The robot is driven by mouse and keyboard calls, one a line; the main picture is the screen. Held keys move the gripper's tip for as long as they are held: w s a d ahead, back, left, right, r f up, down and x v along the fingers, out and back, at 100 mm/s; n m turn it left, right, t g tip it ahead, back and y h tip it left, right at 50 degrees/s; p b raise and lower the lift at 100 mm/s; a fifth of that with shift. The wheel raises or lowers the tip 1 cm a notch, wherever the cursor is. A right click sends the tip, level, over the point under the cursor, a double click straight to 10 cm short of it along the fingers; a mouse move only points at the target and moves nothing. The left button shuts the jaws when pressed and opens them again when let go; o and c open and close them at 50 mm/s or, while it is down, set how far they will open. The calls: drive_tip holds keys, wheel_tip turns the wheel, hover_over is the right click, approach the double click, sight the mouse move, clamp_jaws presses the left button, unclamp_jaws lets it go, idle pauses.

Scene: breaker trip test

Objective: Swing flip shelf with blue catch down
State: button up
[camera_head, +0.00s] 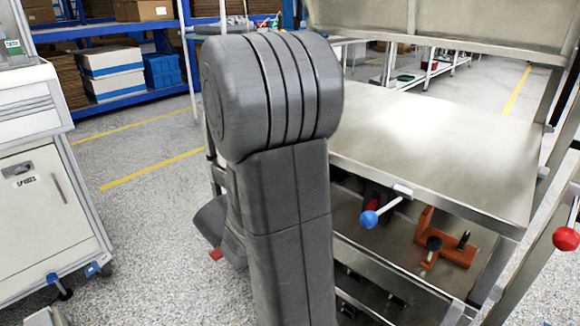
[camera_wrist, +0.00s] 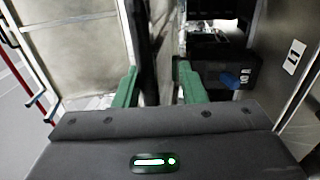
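A blue ball-ended catch lever (camera_head: 369,218) sticks out below the left front edge of a broad metal shelf panel (camera_head: 440,150) in the head view. The panel lies about level and its lever joins a pale bracket at the edge. My gripper (camera_wrist: 157,85) shows in the wrist view as two green fingers standing apart, with a dark upright strip beyond the gap. I see nothing clearly held. In the head view my arm stands left of the panel and hides part of it; the fingers cannot be made out there.
A red ball-ended lever (camera_head: 566,238) is at the right. An orange fixture (camera_head: 445,240) sits on a lower shelf. An upright metal panel (camera_head: 465,20) stands behind. A white cabinet (camera_head: 45,200) is at left, with clear floor (camera_head: 150,230) between it and my arm.

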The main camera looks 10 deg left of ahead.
idle(0.5)
drive_tip(key=shift+a, duration=0.1)
drive_tip(key=p+v, duration=0.2)
drive_tip(key=v, duration=1.1)
drive_tip(key=shift+s+a, duration=0.2)
drive_tip(key=shift+s, duration=0.05)
drive_tip(key=shift+w+d, duration=0.1)
idle(0.8)
drive_tip(key=shift+b+x, duration=0.9)
drive_tip(key=shift+x, duration=5.6)
drive_tip(key=shift+w+d, duration=0.15)
drive_tip(key=shift+r, duration=0.95)
